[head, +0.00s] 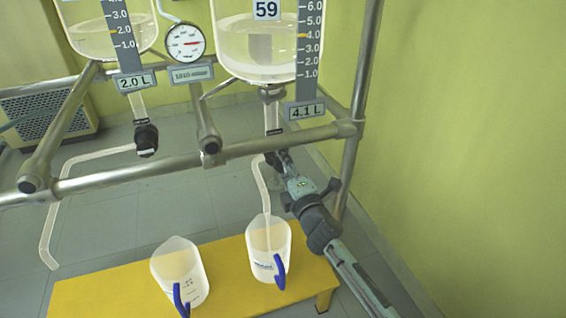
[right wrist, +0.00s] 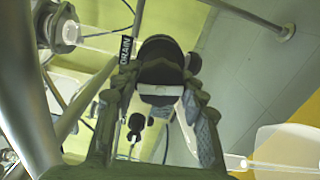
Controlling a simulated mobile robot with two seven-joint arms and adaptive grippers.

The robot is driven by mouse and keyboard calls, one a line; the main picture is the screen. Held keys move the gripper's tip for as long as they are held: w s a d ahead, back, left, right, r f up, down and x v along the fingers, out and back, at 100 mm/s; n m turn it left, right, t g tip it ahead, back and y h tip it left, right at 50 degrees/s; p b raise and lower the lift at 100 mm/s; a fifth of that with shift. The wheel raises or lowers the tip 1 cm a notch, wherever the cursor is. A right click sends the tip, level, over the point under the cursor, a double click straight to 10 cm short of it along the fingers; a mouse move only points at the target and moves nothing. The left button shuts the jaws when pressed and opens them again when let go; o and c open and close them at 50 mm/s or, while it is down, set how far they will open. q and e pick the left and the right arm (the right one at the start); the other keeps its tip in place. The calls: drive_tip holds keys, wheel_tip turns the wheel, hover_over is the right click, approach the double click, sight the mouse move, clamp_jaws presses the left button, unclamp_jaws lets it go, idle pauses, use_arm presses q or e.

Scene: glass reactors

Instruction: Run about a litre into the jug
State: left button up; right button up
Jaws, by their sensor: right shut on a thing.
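The right glass reactor (head: 258,45), marked 59, holds clear liquid; its readout (head: 306,111) says 4.1 L. My right gripper (head: 279,160) is at the drain valve below it. In the right wrist view, my gripper (right wrist: 162,92) is shut on the black drain valve knob (right wrist: 160,62), beside a DRAIN label (right wrist: 125,50). A pale outlet tube (head: 262,185) runs down from the valve into the right jug (head: 270,245), a translucent jug with a blue handle. I cannot tell whether liquid is flowing or how full the jug is. My left gripper is out of view.
The left reactor (head: 108,35) reads 2.0 L, with its own black drain valve (head: 146,139) and bent tube (head: 52,220). A second jug (head: 180,270) stands on the yellow bench (head: 100,296). A metal frame rail (head: 110,178) crosses before the valves. A gauge (head: 185,42) hangs between the reactors.

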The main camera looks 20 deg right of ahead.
drive_tip(key=shift+n, duration=1.1)
drive_tip(key=o, duration=1.2)
drive_tip(key=shift+c, duration=0.2)
drive_tip(key=s, duration=1.2)
drive_tip(key=shift+d, duration=0.15)
